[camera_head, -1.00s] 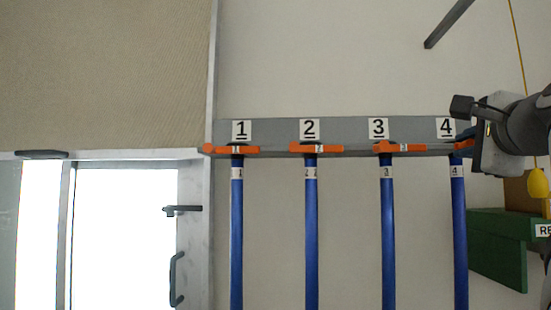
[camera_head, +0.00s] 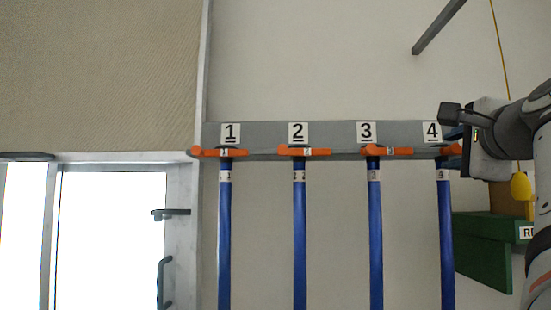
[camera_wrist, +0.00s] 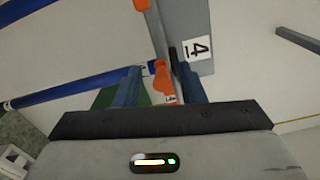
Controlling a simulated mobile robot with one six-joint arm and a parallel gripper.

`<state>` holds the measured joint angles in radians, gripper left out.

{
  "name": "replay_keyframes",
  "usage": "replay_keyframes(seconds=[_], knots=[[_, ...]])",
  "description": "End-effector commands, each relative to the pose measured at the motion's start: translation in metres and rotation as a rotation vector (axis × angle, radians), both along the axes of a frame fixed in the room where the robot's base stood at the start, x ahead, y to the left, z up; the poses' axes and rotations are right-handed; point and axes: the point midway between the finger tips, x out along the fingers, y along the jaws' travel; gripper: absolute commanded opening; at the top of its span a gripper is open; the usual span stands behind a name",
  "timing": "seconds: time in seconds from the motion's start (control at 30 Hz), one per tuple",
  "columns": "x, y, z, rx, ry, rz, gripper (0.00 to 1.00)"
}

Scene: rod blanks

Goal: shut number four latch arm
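The number four latch arm (camera_head: 451,150) is orange. It sits on the grey rail under the "4" plate (camera_head: 432,131), at the top of the fourth blue rod (camera_head: 446,230). Its right part is hidden by my gripper in the head view. In the wrist view the orange latch arm (camera_wrist: 164,80) lies between the two blue fingers of my gripper (camera_wrist: 160,86), with a small label on it. The fingers stand apart, one on each side of the arm. I cannot tell whether either finger touches it.
Latch arms one (camera_head: 220,152), two (camera_head: 304,151) and three (camera_head: 388,151) lie roughly level across their rods on the rail (camera_head: 265,134). A green box (camera_head: 482,250) and a yellow pull on a cord (camera_head: 521,186) are at right. A door (camera_head: 110,235) is at left.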

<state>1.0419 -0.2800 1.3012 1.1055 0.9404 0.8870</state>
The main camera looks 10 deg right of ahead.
Motion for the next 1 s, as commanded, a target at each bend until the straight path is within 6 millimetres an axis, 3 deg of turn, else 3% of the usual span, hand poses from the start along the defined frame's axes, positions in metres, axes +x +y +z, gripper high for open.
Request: replay_keyframes(seconds=[0.5,1.0], knots=[[-0.061,0.015,-0.001,-0.001,0.001,-0.002,0.36],[-0.069,0.017,0.0,-0.001,0.001,0.0,0.36]])
